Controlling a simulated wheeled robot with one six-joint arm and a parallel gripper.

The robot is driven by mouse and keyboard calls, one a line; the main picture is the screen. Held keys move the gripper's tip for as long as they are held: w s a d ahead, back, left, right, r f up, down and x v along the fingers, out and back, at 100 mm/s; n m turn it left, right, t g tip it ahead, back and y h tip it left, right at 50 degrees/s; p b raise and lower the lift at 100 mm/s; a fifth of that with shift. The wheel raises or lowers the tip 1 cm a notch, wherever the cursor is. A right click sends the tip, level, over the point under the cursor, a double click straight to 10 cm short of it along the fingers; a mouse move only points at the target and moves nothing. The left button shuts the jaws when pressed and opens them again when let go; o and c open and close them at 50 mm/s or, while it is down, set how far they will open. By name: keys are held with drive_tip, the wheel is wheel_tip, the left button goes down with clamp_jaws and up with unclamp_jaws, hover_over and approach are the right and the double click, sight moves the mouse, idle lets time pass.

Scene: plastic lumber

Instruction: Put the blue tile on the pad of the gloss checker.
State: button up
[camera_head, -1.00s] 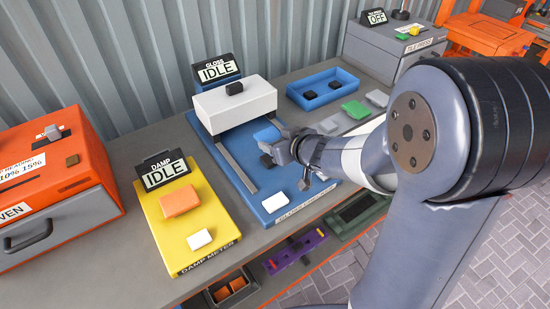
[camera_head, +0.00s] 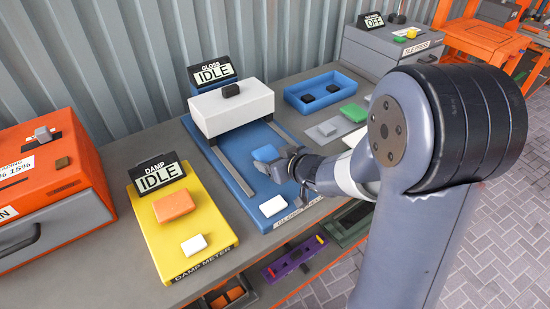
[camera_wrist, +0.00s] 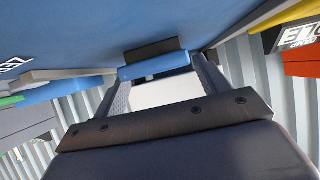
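The blue tile (camera_head: 266,153) is at the tips of my gripper (camera_head: 281,162), above the blue base of the gloss checker (camera_head: 232,172). In the wrist view the blue tile (camera_wrist: 152,66) spans between the fingertips, and a dark rectangle (camera_wrist: 152,47) shows just beyond it against the blue base; I cannot tell whether it is the pad. I cannot tell whether the tile touches anything below. The checker's white hood (camera_head: 222,116) with a black knob sits at the back of two grey rails. Its display (camera_head: 214,72) reads IDLE.
A white piece (camera_head: 273,205) lies at the checker's front. The yellow damp meter (camera_head: 205,240) with an orange tile (camera_head: 174,206) stands left, the orange oven (camera_head: 50,190) farther left. A blue tray (camera_head: 300,102) and loose tiles (camera_head: 352,112) lie right, before the grey tile press (camera_head: 375,50).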

drive_tip(key=shift+o, duration=0.8)
drive_tip(key=shift+r, duration=0.25)
drive_tip(key=p+v, duration=0.3)
drive_tip(key=v, duration=0.7)
drive_tip(key=shift+s+d+r+p, duration=0.2)
drive_tip(key=shift+d+p, duration=0.05)
drive_tip(key=shift+p, duration=0.05)
drive_tip(key=shift+s+d+r, duration=0.2)
drive_tip(key=shift+s+d, duration=0.1)
drive_tip(key=shift+s, duration=0.25)
drive_tip(key=shift+c, duration=0.4)
